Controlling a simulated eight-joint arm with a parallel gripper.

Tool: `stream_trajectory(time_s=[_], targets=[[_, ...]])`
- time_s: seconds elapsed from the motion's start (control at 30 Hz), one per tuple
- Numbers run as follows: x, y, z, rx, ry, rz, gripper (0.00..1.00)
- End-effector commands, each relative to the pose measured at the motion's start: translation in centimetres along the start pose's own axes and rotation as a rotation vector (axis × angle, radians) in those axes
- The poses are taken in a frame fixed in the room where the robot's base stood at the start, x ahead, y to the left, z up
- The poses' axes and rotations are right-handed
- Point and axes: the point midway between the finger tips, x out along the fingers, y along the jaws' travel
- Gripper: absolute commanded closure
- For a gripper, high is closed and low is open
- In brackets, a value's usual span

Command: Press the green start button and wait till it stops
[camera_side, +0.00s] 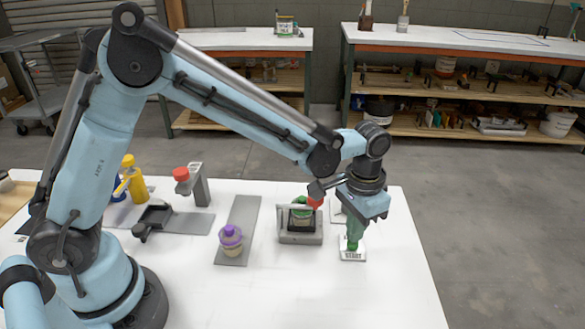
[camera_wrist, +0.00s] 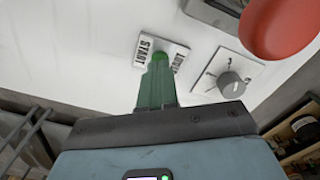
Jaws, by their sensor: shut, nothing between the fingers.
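A small white plate (camera_wrist: 143,53) with the word START lies on the white table, with a second label partly hidden at its right. The plate also shows in the side view (camera_side: 353,255). My gripper (camera_wrist: 160,62) has its green fingers together, pointing down at the plate between the two labels. In the side view, my gripper (camera_side: 352,246) reaches down to the plate. The green start button is largely hidden by the fingertips; I cannot tell whether they touch it or whether it is pressed.
A dial panel (camera_wrist: 228,84) sits beside the plate. A grey machine (camera_side: 300,238) with a green container (camera_side: 301,211) and a red part (camera_wrist: 278,28) stands close by. A purple-lidded jar (camera_side: 231,238) is farther left. The table's front right is clear.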

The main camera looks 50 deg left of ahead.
Motion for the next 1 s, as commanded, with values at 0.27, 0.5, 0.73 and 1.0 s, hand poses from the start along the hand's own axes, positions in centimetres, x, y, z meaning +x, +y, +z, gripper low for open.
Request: stream_trajectory(time_s=[0.27, 0.5, 0.73, 1.0], targets=[[0.7, 0.0, 0.0, 0.0, 0.0, 0.0, 1.0], [1.5, 0.0, 0.0, 0.0, 0.0, 0.0, 1.0], [1.6, 0.0, 0.0, 0.0, 0.0, 0.0, 1.0], [1.2, 0.0, 0.0, 0.0, 0.001, 0.0, 1.0]])
